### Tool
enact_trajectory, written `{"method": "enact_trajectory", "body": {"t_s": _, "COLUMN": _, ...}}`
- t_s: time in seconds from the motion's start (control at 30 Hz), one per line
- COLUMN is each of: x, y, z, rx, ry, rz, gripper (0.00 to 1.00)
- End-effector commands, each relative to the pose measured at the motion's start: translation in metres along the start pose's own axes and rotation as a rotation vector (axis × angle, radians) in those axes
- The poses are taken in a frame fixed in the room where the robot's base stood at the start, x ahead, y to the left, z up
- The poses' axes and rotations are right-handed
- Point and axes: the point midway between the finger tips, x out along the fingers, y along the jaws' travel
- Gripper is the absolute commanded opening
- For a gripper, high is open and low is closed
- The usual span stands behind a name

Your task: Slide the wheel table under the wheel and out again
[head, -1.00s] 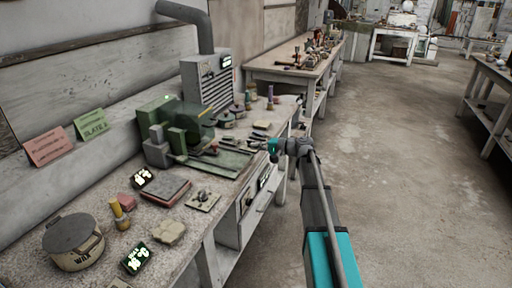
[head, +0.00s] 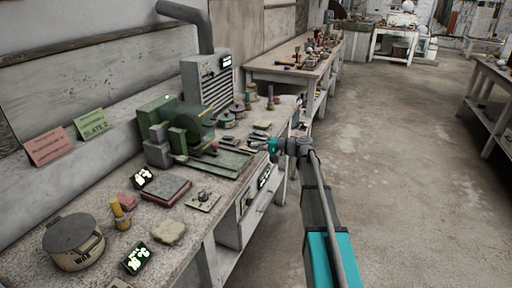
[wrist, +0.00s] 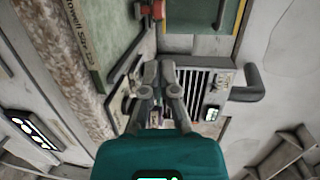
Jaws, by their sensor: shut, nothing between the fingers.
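The green grinding machine (head: 160,125) stands on the near bench. Its round dark wheel (head: 198,133) faces the bench front. The flat green wheel table (head: 226,163) lies low in front of the wheel, towards the bench edge. A slim bar lies along its top. My gripper (head: 273,148) is at the bench edge, just right of the table's outer end. Whether it touches the table cannot be told. In the wrist view my gripper (wrist: 160,72) shows its grey fingers shut and empty, and green machine parts show beyond them at the top.
A grey vented unit with a duct (head: 208,85) stands behind the machine. Several small jars and sticks stand beyond the table. The floor (head: 400,150) to the right is clear.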

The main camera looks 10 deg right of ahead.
Motion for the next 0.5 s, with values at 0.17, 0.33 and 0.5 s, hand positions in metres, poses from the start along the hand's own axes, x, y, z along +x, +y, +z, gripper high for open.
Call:
{"method": "enact_trajectory", "body": {"t_s": 0.17, "x": -0.0001, "y": 0.0, "z": -0.0001, "rx": 0.0, "ry": 0.0, "rz": 0.0, "gripper": 0.0}}
{"method": "enact_trajectory", "body": {"t_s": 0.33, "x": -0.0004, "y": -0.0001, "z": -0.0002, "rx": 0.002, "ry": 0.001, "rz": 0.0, "gripper": 0.15}}
{"method": "enact_trajectory", "body": {"t_s": 0.5, "x": 0.0003, "y": -0.0019, "z": 0.0004, "rx": 0.039, "ry": 0.004, "rz": 0.007, "gripper": 0.46}}
